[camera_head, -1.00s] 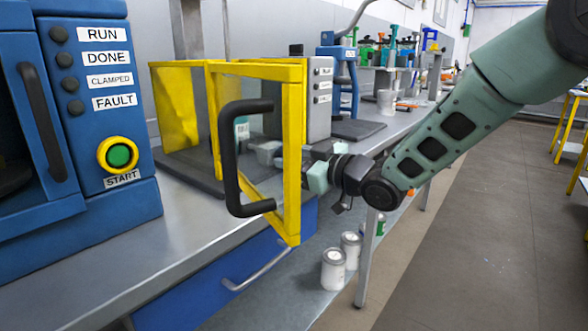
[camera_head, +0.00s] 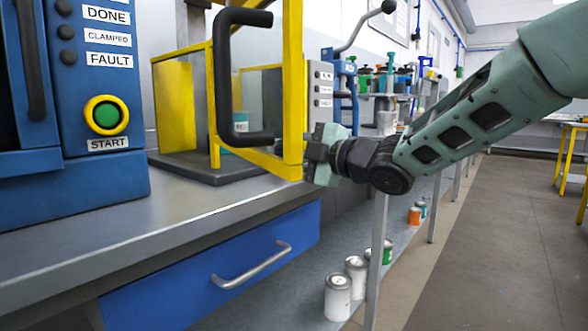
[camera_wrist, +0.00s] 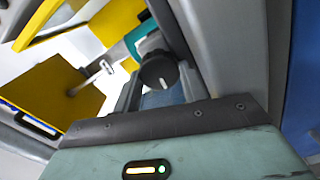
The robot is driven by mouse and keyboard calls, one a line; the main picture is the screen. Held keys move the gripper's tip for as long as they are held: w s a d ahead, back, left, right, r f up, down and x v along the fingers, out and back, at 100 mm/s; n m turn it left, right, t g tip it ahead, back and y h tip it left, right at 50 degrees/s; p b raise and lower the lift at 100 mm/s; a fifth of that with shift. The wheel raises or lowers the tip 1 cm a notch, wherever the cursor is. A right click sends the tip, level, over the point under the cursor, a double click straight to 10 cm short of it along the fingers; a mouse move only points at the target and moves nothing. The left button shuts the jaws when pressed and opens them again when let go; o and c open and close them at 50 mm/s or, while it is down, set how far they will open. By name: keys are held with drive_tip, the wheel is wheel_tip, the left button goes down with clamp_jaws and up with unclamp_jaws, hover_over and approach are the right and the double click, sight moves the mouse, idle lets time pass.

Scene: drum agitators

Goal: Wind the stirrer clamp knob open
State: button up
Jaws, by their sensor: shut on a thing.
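A small black round knob with a white mark (camera_wrist: 160,72) shows in the wrist view, just ahead of my palm and between dark finger parts. My gripper (camera_wrist: 158,80) is shut on it. In the head view my gripper (camera_head: 318,158) is at the lower right of a yellow-framed guard (camera_head: 292,80), beside the bench's front edge. The guard's post partly covers the gripper's far side, and the knob is hidden there. The stirrer's grey panel with small labels (camera_head: 320,90) rises behind and above my gripper.
The guard's black handle (camera_head: 225,85) sticks out left of my gripper. A blue machine with a green START button (camera_head: 106,115) stands at the left. A blue drawer (camera_head: 220,265) is under the bench.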

drive_tip(key=n+b, duration=0.4)
drive_tip(key=b, duration=0.1)
drive_tip(key=shift+f+n, duration=0.3)
drive_tip(key=shift+f, duration=0.05)
drive_tip(key=n+b, duration=0.3)
drive_tip(key=shift+n+b, duration=0.4)
drive_tip(key=n+b, duration=0.3)
drive_tip(key=shift+n+b, duration=1.25)
drive_tip(key=shift+n, duration=0.55)
drive_tip(key=o, duration=1)
drive_tip(key=shift+r, duration=0.1)
drive_tip(key=shift+d, duration=0.1)
